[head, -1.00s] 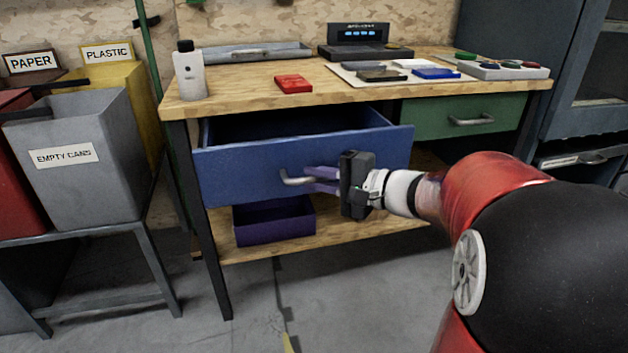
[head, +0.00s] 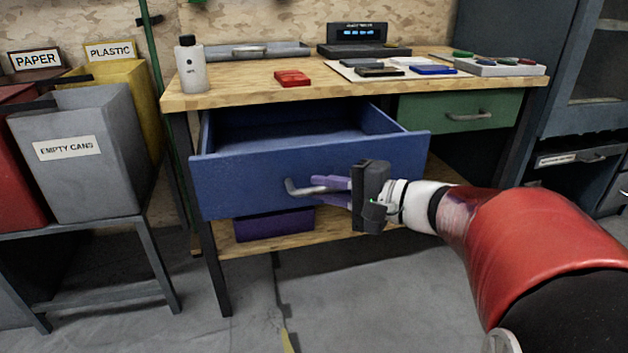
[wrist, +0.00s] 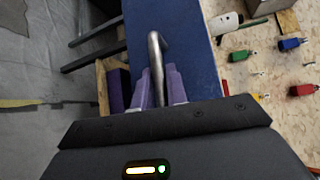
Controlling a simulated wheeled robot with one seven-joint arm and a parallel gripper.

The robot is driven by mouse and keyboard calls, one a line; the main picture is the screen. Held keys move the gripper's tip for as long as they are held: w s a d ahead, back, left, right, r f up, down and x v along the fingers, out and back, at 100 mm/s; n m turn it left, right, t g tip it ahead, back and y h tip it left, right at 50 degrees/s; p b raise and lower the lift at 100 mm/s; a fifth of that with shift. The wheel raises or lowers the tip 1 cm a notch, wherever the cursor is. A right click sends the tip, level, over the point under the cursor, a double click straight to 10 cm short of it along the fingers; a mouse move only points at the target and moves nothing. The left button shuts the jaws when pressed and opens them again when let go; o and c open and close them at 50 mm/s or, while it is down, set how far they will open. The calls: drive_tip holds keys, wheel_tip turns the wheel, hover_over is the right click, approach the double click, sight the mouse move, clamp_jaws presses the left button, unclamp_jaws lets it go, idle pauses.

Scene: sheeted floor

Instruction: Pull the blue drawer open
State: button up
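The blue drawer (head: 310,172) stands pulled out from under the left part of the workbench top, and its inside shows from above as empty. Its silver bar handle (head: 302,188) is on the front face. My gripper (head: 326,192) is at the handle, with its purple fingers above and below the bar. In the wrist view the handle (wrist: 155,60) runs between the two fingers (wrist: 160,88), which sit close on both sides of it. The blue drawer front (wrist: 190,50) lies just beyond them.
A green drawer (head: 460,110) is shut at the right. A purple bin (head: 275,224) stands on the lower shelf beneath the blue drawer. A grey bin (head: 80,150) on a stand is at the left. A bottle (head: 191,68) and a red block (head: 292,78) are on the worktop (head: 240,88).

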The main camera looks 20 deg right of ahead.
drive_tip(key=o, duration=0.3)
drive_tip(key=shift+o, duration=0.2)
drive_tip(key=v, duration=0.8)
drive_tip(key=shift+a, duration=0.2)
drive_tip(key=s+a+f+n+g+h+p, duration=0.3)
drive_tip(key=s+a+f+n+g+p, duration=0.1)
drive_tip(key=s+a+g, duration=0.3)
drive_tip(key=s+n+h+p, duration=0.1)
drive_tip(key=n+h, duration=0.1)
drive_tip(key=h, duration=0.1)
drive_tip(key=s+d+n+h+p, duration=0.1)
drive_tip(key=s+n+h, duration=0.1)
drive_tip(key=h, duration=0.1)
drive_tip(key=s+n+t+h+p, duration=0.1)
drive_tip(key=n+h+p, duration=0.1)
drive_tip(key=shift+s+d+r+h, duration=0.2)
drive_tip(key=shift+s+r+h, duration=0.1)
drive_tip(key=shift+h, duration=0.1)
